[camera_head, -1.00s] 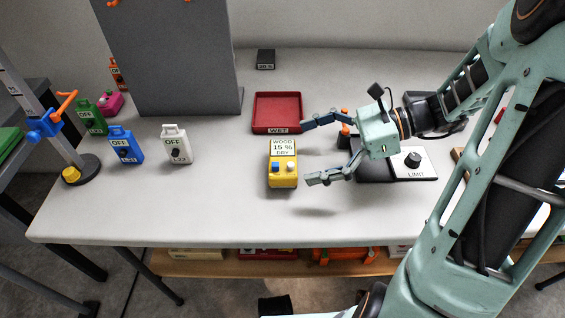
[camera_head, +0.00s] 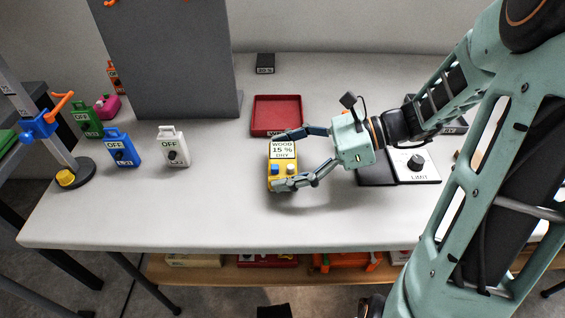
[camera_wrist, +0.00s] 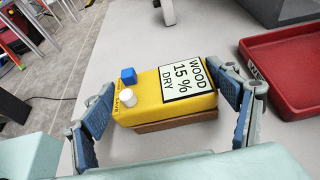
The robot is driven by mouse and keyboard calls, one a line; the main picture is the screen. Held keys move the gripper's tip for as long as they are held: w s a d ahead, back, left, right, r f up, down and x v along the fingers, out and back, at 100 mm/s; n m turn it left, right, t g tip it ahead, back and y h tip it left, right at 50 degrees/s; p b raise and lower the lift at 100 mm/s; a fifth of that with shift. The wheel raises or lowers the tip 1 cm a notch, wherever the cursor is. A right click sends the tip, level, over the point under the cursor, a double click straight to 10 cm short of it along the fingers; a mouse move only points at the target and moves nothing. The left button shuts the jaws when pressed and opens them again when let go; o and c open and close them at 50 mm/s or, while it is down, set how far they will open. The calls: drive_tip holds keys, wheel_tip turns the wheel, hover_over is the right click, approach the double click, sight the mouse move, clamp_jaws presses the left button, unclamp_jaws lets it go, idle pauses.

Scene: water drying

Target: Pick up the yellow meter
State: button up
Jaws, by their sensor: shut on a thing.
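The yellow meter (camera_head: 283,166) stands on the table in front of the red tray, with a label reading "WOOD 15 % DRY" and a blue and a white knob. My gripper (camera_head: 288,160) has one finger at the meter's far end and one at its near end. In the wrist view the meter (camera_wrist: 150,88) lies between the two blue-padded fingers of my gripper (camera_wrist: 165,105), with a brown base under it. The gripper is shut on the meter. I cannot tell any gap between the meter and the table.
The red tray (camera_head: 277,112) marked WET lies just behind the meter. A white device (camera_head: 173,147), a blue one (camera_head: 122,148) and a green one (camera_head: 86,120) stand to the left. A LIMIT panel (camera_head: 417,165) with a black knob is at the right. The table's front middle is clear.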

sight(282, 159)
drive_tip(key=c, duration=0.5)
drive_tip(key=shift+r, duration=0.1)
drive_tip(key=shift+r+p, duration=0.45)
drive_tip(key=shift+r, duration=0.1)
wheel_tip(282, 159, up, 2)
drive_tip(key=shift+r+p, duration=0.2)
drive_tip(key=shift+p, duration=0.55)
drive_tip(key=s+r+p, duration=0.1)
drive_tip(key=s+d+r, duration=0.1)
drive_tip(key=r, duration=0.1)
drive_tip(key=s+d+r+p, duration=0.1)
drive_tip(key=s+r, duration=0.1)
drive_tip(key=shift+d+r+p, duration=0.1)
drive_tip(key=shift+r+p, duration=0.15)
drive_tip(key=shift+p, duration=0.1)
drive_tip(key=s+d+r+p, duration=0.1)
drive_tip(key=s, duration=0.1)
drive_tip(key=s+d+r, duration=0.1)
drive_tip(key=s+d, duration=0.1)
drive_tip(key=s, duration=0.1)
drive_tip(key=s+d+r+p, duration=0.1)
drive_tip(key=s+r, duration=0.1)
drive_tip(key=s, duration=0.1)
drive_tip(key=shift+s+d+p, duration=0.2)
drive_tip(key=shift+s+p, duration=0.05)
drive_tip(key=shift+p, duration=0.05)
